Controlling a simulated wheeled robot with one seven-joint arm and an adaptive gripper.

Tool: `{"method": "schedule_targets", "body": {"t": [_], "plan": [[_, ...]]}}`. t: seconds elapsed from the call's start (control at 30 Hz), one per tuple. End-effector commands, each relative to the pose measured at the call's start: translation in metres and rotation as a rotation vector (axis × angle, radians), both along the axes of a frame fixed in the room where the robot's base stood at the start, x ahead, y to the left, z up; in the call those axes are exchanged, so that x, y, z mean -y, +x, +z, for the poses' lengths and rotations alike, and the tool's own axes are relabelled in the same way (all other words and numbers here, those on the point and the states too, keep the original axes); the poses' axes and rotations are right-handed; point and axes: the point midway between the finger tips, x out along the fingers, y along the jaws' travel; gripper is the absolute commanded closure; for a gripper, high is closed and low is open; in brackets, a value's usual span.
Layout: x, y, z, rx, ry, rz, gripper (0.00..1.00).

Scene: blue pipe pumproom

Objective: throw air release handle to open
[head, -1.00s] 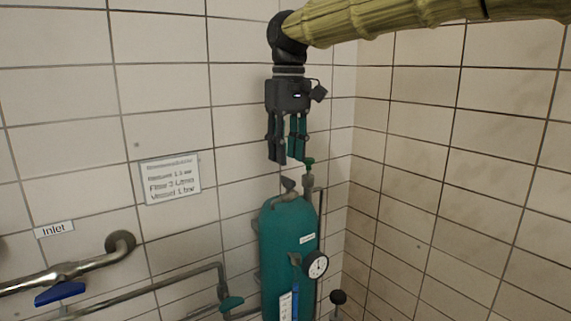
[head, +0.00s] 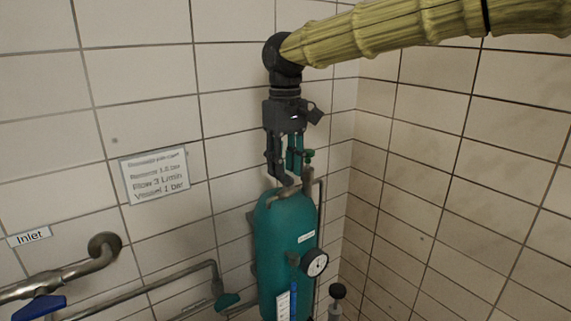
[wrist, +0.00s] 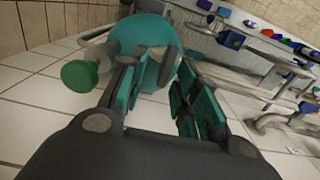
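A teal vessel (head: 285,235) stands in the corner and shows as a round dome in the wrist view (wrist: 146,42). A grey lever-like fitting (wrist: 168,66) on its top lies between my fingertips in the wrist view. A green knob (head: 308,154) on a thin pipe stands just right of my gripper; it is large at the left in the wrist view (wrist: 80,75), outside the fingers. Which fitting is the air release handle is not marked. My gripper (head: 284,176) points down, open, with its fingertips at the vessel's top. Contact with the fitting cannot be told.
A round gauge (head: 315,263) sits on the vessel's front. Tiled walls meet close behind and right. A sign (head: 155,175) hangs at left. A pipe with a blue valve handle (head: 40,307) and a teal valve handle (head: 227,300) are low at left.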

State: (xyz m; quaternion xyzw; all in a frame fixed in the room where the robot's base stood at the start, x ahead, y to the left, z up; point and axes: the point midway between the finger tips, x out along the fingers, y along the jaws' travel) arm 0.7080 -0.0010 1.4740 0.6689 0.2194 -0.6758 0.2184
Motion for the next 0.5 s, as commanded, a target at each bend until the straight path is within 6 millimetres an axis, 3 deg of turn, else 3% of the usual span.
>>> {"method": "schedule_targets", "body": {"t": [0.5], "plan": [[0.001, -0.001, -0.016, 0.002, 0.002, -0.001, 0.69]]}}
